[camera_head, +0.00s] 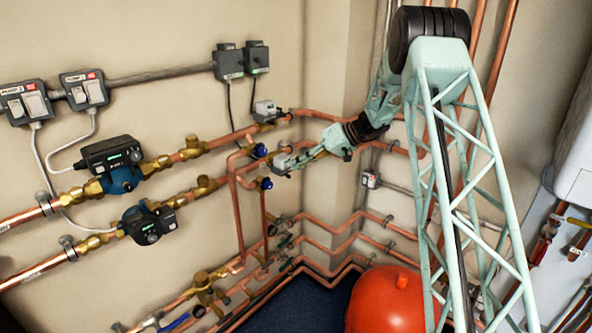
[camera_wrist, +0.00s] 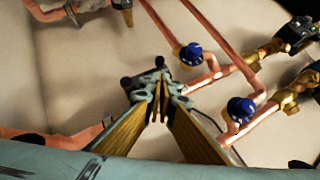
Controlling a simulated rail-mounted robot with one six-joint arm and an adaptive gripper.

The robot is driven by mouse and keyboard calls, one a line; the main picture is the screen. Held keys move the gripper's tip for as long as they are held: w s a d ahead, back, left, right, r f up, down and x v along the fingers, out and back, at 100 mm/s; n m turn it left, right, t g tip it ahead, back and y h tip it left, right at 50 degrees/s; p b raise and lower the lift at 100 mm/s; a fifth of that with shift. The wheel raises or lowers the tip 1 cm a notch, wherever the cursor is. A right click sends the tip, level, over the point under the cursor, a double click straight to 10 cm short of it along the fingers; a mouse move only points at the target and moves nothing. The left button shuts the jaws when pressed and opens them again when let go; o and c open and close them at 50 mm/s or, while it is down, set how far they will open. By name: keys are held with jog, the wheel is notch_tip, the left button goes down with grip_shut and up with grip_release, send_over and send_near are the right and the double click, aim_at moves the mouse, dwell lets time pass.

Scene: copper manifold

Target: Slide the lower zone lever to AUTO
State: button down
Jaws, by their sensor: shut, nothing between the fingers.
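My gripper (camera_head: 284,162) is shut and empty, reaching left from the arm to the lower of two copper pipe runs near the wall corner. In the wrist view its two fingers (camera_wrist: 160,100) meet at the tips. The upper zone valve's grey box (camera_head: 267,110) sits on the upper pipe run, above the gripper. The lower zone valve seems to be at or behind my fingertips. I cannot make out its lever or the AUTO mark, nor whether the fingers touch it.
Pumps (camera_head: 120,178) are on the left, and a red vessel (camera_head: 388,300) stands below. Copper pipes crowd the corner.

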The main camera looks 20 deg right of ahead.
jog(key=w+p+v, duration=0.1)
jog(key=v, duration=1)
jog(key=shift+r, duration=0.4)
jog(key=shift+s, duration=0.15)
jog(key=s+a+r+g+h, duration=0.1)
jog(key=s+a+r, duration=0.45)
jog(key=s, duration=0.45)
jog(key=s+a+r+m+g+h, duration=0.1)
jog(key=s+a+r+h, duration=0.1)
jog(key=s+a+r, duration=0.65)
jog(key=s+a+r+g+h, duration=0.15)
jog(key=s+r, duration=0.35)
jog(key=s, duration=0.7)
jog(key=s+f+m+t+h, duration=0.1)
jog(key=s+h, duration=0.4)
jog(key=s, duration=3.3)
jog(key=shift+s+d+f+m+t, duration=0.2)
jog(key=shift+s+d+m+t, duration=0.25)
jog(key=shift+m+t, duration=0.35)
